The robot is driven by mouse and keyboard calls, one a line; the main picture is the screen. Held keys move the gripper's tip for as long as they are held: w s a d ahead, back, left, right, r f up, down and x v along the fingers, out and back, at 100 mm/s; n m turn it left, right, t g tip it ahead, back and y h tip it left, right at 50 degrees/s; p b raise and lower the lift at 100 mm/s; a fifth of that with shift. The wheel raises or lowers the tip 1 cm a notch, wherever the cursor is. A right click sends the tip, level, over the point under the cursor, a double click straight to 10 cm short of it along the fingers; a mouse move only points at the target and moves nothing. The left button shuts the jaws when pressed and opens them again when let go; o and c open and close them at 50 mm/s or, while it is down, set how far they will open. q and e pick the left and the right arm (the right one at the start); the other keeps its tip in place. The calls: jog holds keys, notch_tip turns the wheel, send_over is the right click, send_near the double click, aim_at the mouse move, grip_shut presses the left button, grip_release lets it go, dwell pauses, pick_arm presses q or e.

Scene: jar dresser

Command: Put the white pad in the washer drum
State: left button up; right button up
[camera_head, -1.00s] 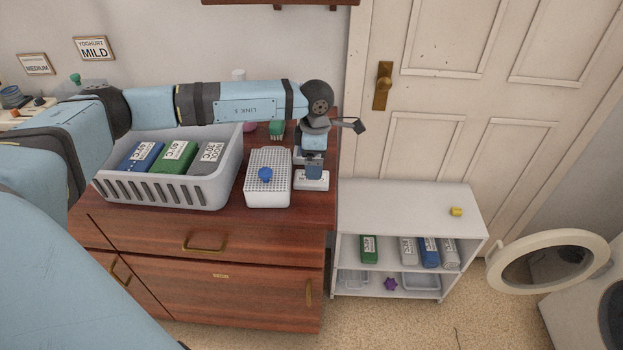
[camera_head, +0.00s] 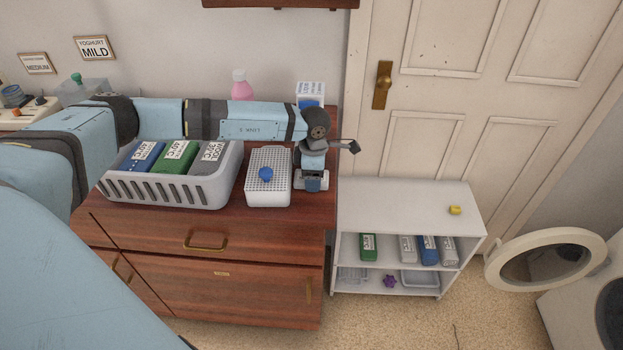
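My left gripper (camera_head: 312,184) points down at the right end of the dresser top, just right of a white perforated block (camera_head: 269,190). Its fingertips are too small and hidden to tell whether they are open or hold anything. I cannot make out a thing that is surely the white pad. The washer (camera_head: 577,309) is at the lower right, cut by the picture edge. Its round door (camera_head: 494,268) stands open to the left, and part of the dark drum opening (camera_head: 613,318) shows. My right gripper is not in view.
A grey basket (camera_head: 185,193) with several labelled boxes stands on the dresser (camera_head: 262,252). A blue knob-like thing (camera_head: 265,173) is on the block. A pink bottle (camera_head: 242,88) and a blue-white box (camera_head: 311,93) stand behind. A white shelf (camera_head: 390,205) stands between dresser and washer.

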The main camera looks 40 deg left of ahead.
pick_arm(q)
jog(key=shift+c, duration=1)
